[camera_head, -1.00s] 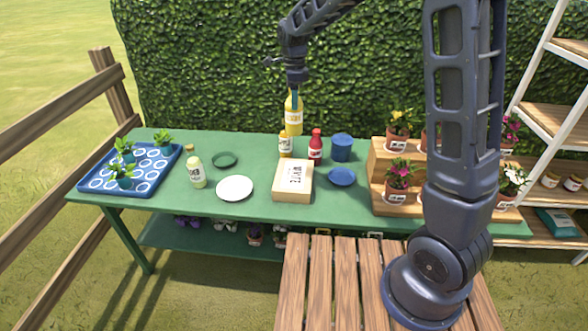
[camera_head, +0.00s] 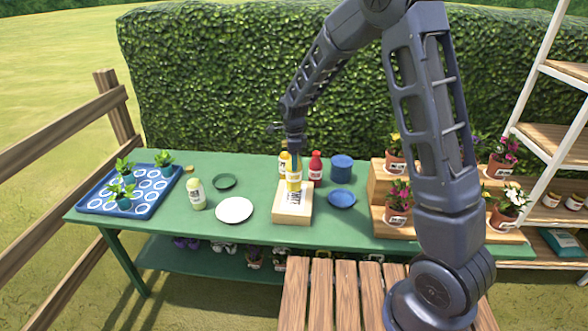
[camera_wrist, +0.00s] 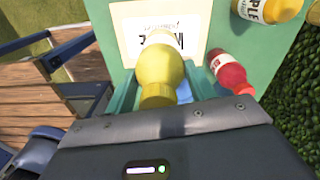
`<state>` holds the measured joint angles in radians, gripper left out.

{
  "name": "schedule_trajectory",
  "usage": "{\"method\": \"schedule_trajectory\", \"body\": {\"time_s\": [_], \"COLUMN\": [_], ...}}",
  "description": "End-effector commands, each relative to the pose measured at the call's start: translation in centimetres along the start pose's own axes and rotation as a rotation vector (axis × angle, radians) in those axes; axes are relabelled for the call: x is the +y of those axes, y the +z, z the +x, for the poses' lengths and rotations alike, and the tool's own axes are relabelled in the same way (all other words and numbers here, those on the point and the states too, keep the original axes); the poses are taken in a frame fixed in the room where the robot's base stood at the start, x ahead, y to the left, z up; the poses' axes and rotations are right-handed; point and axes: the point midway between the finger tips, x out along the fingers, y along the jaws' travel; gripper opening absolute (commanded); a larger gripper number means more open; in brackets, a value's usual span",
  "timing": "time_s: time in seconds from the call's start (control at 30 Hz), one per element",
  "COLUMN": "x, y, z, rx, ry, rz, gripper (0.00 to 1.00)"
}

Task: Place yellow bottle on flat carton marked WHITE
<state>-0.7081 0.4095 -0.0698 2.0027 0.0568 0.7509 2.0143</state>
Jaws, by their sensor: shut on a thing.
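My gripper (camera_head: 294,160) is shut on a yellow bottle (camera_head: 293,182), which hangs upright below it. The flat carton (camera_head: 292,215) is pale wood-coloured, with a white label on top. The bottle is over the carton's back part and hides some of its label. I cannot tell whether its base touches the carton. In the wrist view, the yellow bottle (camera_wrist: 157,64) is between my two teal fingers, with the carton's label (camera_wrist: 165,34) behind it, partly covered.
Another yellow bottle (camera_head: 283,165) and a red bottle (camera_head: 315,168) stand close behind the carton. A blue plate (camera_head: 342,198) and blue pot (camera_head: 341,168) are on the right. A white plate (camera_head: 234,210) and pale green bottle (camera_head: 196,194) are on the left.

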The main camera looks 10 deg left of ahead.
Motion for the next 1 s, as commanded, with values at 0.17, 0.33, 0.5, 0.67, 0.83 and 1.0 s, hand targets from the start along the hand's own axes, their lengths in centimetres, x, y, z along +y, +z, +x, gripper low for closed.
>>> {"method": "schedule_trajectory", "body": {"time_s": [0.17,0.33,0.5,0.67,0.83,1.0], "x": [0.0,-0.1,-0.1,-0.1,-0.1,-0.1], "y": [0.0,-0.1,0.0,0.0,0.0,0.0], "z": [1.9,3.9,4.0,4.1,4.3,4.3], "rx": [0.001,0.000,0.000,0.000,0.000,0.000], "ry": [0.002,0.000,0.000,0.000,0.001,0.001], "rz": [0.000,0.001,0.001,0.001,0.000,0.000], "gripper": [0.00,0.00,0.00,0.00,0.72,0.76]}}
